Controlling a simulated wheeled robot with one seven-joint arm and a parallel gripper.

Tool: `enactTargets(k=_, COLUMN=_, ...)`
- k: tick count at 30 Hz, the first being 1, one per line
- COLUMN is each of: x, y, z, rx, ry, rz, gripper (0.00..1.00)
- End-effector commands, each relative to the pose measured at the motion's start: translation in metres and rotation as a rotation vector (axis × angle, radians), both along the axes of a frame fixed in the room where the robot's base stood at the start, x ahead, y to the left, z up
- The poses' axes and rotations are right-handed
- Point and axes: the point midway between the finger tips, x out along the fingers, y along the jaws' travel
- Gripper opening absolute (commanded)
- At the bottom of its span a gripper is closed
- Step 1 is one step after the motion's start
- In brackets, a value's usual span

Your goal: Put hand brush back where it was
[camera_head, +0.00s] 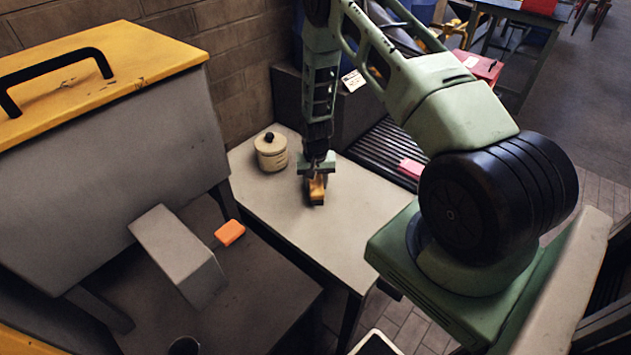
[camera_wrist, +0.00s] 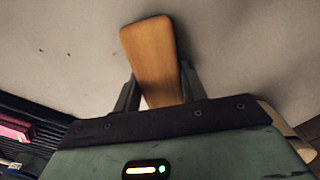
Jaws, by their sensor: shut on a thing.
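My gripper (camera_head: 317,176) hangs over the light grey table (camera_head: 346,238), pointing down. It is shut on the hand brush (camera_head: 317,191), whose wooden part shows orange-brown just below the fingers. In the wrist view the brush's flat wooden piece (camera_wrist: 151,52) sticks out between the two dark fingers of my gripper (camera_wrist: 156,92). Its bristles cannot be made out. The brush is at or just above the table top; I cannot tell whether it touches.
A cream lidded jar (camera_head: 271,153) stands on the table left of my gripper. A dark ribbed surface with a pink block (camera_head: 411,168) lies to the right. A large grey box with a yellow lid (camera_head: 100,75) fills the left. The table's front part is clear.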

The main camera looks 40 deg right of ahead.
Motion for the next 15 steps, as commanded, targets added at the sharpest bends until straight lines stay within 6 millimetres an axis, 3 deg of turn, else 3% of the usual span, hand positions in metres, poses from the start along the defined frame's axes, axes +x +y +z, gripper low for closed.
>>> enactTargets(k=4, x=0.0, y=-0.0001, z=-0.0044, rx=0.0, ry=0.0, rz=0.0, gripper=0.23)
enactTargets(k=5, x=-0.0001, y=-0.0001, z=-0.0034, rx=0.0, ry=0.0, rz=0.0, gripper=0.47)
enactTargets(k=6, x=-0.0001, y=-0.0001, z=-0.0029, rx=0.0, ry=0.0, rz=0.0, gripper=0.58)
enactTargets(k=7, x=-0.0001, y=-0.0001, z=-0.0028, rx=0.0, ry=0.0, rz=0.0, gripper=0.63)
enactTargets(k=15, x=-0.0001, y=-0.0001, z=-0.0021, rx=0.0, ry=0.0, rz=0.0, gripper=0.63)
